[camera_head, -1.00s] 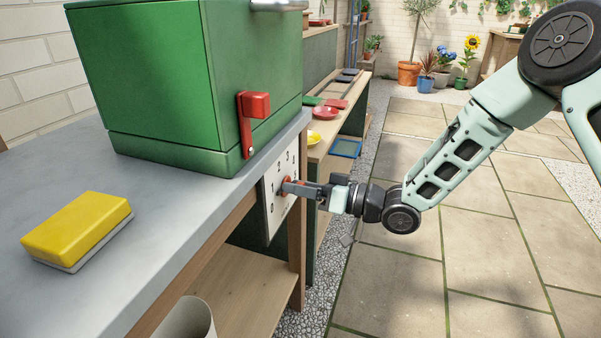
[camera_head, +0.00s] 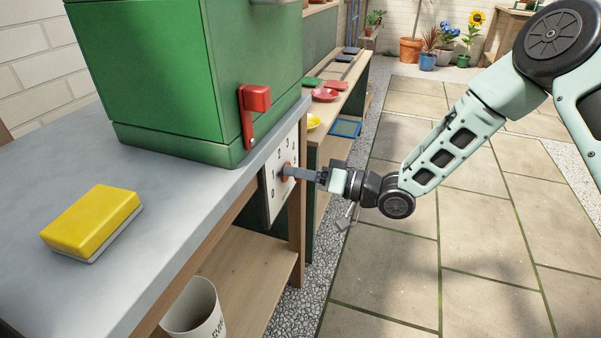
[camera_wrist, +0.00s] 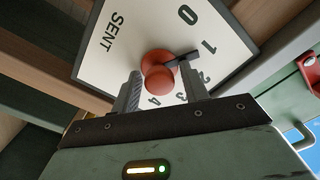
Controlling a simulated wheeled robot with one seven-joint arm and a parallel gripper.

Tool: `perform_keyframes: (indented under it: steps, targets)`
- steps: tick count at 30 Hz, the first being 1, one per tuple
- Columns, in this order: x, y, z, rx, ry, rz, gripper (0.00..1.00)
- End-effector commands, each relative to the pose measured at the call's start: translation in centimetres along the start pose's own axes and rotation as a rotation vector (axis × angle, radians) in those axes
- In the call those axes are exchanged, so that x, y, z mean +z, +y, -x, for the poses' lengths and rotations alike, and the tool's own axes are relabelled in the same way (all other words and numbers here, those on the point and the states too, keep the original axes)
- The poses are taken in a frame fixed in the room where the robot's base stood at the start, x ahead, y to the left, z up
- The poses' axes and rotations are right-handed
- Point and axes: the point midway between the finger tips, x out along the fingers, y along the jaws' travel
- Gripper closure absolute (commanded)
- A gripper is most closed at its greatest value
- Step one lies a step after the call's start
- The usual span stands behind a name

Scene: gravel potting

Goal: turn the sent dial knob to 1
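The dial panel (camera_head: 282,169) is a white plate with numbers on the bench's side; the wrist view shows it marked SENT (camera_wrist: 113,32), with 0, 1 and higher numbers. Its round red knob (camera_wrist: 158,62) has a dark pointer (camera_wrist: 184,57) aimed at the 1. The knob also shows in the head view (camera_head: 287,171), partly hidden by a finger. My gripper (camera_wrist: 162,82) reaches the panel, its fingers on either side of the knob.
A green box (camera_head: 170,80) with a red lever (camera_head: 253,112) stands on the grey bench above the dial. A yellow sponge (camera_head: 92,220) lies on the bench. A white pot (camera_head: 195,312) is below. Paving to the right is open.

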Motion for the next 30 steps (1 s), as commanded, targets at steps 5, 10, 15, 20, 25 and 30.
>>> perform_keyframes:
  steps: [5, 10, 15, 20, 25, 30]
  targets:
    - [0.0, 0.0, 0.0, 0.0, 0.0, 0.001, 0.52]
    - [0.0, 0.0, 0.3, 0.0, 0.0, 0.001, 0.52]
    - [-0.1, 0.0, 2.3, 0.004, 0.0, 0.0, 0.52]
    - [-0.2, 0.0, 5.9, 0.005, 0.001, -0.002, 0.52]
    - [-0.2, 0.0, 10.0, 0.004, 0.002, -0.001, 0.52]
    - [-0.2, 0.0, 13.6, 0.004, 0.002, -0.001, 0.52]
